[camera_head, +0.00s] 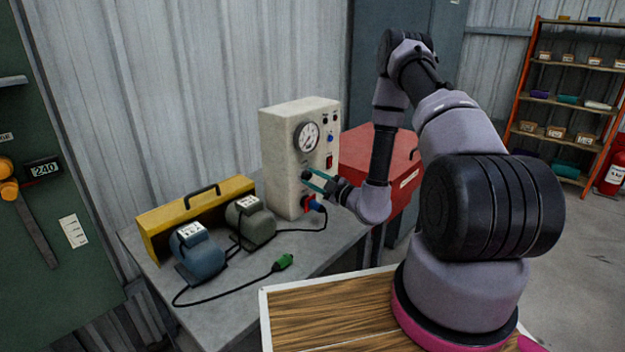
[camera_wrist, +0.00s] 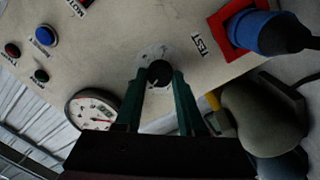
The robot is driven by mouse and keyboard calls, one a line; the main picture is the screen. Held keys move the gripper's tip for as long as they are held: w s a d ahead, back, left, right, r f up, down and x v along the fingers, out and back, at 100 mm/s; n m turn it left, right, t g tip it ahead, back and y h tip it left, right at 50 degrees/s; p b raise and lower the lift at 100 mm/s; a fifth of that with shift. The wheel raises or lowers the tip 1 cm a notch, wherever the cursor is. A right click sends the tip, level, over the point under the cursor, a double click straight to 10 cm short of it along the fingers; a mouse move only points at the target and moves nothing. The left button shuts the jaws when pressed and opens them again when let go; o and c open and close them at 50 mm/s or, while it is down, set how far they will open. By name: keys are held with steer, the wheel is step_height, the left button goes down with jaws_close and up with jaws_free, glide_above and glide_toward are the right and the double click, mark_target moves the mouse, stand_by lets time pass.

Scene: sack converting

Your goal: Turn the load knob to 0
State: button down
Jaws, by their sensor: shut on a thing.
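The load knob (camera_wrist: 159,73) is a round black knob on a pale dial plate, on the front of a cream control box (camera_head: 277,128). In the wrist view my gripper (camera_wrist: 160,85) has its two green fingers on either side of the knob, shut on it. In the head view my gripper (camera_head: 313,180) reaches the box's front from the right, and the knob (camera_head: 306,175) shows dark at the fingertips. A light pointer mark shows on the knob in the wrist view, but the scale numbers are too small to read.
A round gauge (camera_head: 306,136) sits above the knob, with buttons and a red switch (camera_head: 329,161) beside it. A blue plug (camera_head: 317,206) sits in a red socket below. Two motor-like units (camera_head: 198,250) and a yellow toolbox (camera_head: 196,215) stand left on the grey bench (camera_head: 240,296).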

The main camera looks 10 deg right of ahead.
steer(key=n, duration=0.6)
steer(key=shift+d+f+n+y, duration=0.1)
steer(key=shift+n+y, duration=0.2)
steer(key=shift+n, duration=0.1)
steer(key=n, duration=0.5)
steer(key=shift+n, duration=0.3)
steer(key=n, duration=0.3)
steer(key=n+g, duration=0.1)
steer(key=n, duration=0.2)
steer(key=shift+n+y, duration=0.4)
steer(key=n, duration=0.5)
steer(key=shift+d+n, duration=0.1)
steer(key=shift+n, duration=0.2)
steer(key=c, duration=0.5)
jaws_free()
